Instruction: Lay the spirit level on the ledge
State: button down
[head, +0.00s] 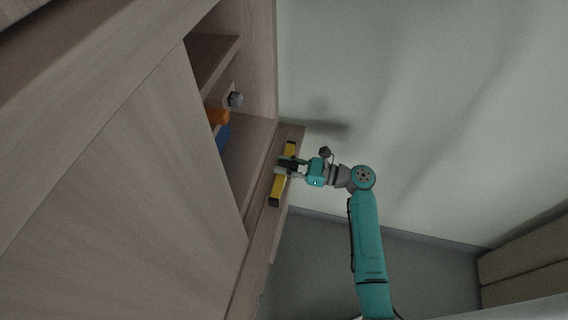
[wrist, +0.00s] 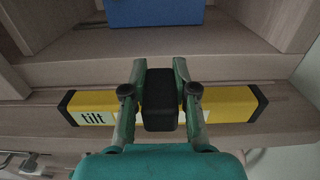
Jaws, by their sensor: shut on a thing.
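The spirit level is a long yellow bar with black ends and a black middle block, and it shows in the head view (head: 277,188). In the wrist view the spirit level (wrist: 228,104) lies crosswise, with the word "tilt" on its left part. My gripper (head: 287,166) is shut on its black middle, one finger on each side; it also shows in the wrist view (wrist: 159,85). The ledge (head: 264,225) is a wooden strip along the cabinet front, seen behind the level in the wrist view (wrist: 215,133). I cannot tell whether the level touches it.
A blue box (wrist: 155,12) stands in the open compartment beyond the ledge; it shows in the head view (head: 223,137) beside an orange thing (head: 217,115). A grey round object (head: 235,99) is farther along. The pale wall (head: 420,110) is bare.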

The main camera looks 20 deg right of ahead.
jog(key=shift+f, duration=0.3)
dwell(0.5)
jog(key=c, duration=0.8)
grip_release()
jog(key=v, duration=1.2)
